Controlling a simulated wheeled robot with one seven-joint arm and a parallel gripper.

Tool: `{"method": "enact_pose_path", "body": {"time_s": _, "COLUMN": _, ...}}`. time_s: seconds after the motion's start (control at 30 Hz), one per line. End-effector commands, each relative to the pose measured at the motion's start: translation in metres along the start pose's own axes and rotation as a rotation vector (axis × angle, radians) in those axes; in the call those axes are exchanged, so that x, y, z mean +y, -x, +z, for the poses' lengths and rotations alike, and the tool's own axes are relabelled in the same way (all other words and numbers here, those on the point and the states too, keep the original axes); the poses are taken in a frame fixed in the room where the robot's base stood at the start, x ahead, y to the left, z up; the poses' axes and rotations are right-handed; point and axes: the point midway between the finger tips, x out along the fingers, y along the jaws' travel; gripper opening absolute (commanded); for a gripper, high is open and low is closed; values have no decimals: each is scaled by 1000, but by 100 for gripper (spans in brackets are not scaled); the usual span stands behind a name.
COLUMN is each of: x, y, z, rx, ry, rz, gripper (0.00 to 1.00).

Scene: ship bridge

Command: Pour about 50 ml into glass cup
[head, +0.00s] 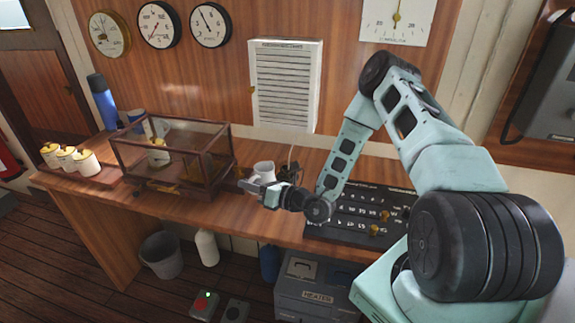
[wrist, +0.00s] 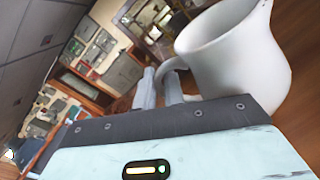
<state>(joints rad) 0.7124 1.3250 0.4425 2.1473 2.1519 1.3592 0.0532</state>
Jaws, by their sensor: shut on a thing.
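My gripper is shut on the handle. The inside of the jug and any liquid in it are hidden. I cannot make out a glass cup in either view.
A wood-framed glass case (head: 205,165) stands left of the jug. A black control panel (head: 345,222) lies to the right. The desk's front edge (head: 200,206) is close.

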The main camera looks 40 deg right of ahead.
Motion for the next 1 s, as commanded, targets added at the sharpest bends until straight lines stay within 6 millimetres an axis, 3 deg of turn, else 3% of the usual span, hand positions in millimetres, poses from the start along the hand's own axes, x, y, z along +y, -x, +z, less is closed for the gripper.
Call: {"method": "enact_pose_path", "body": {"time_s": 1.0, "x": 2, "y": -1, "z": -7, "rx": 9, "ry": 65, "rz": -4, "gripper": 0}}
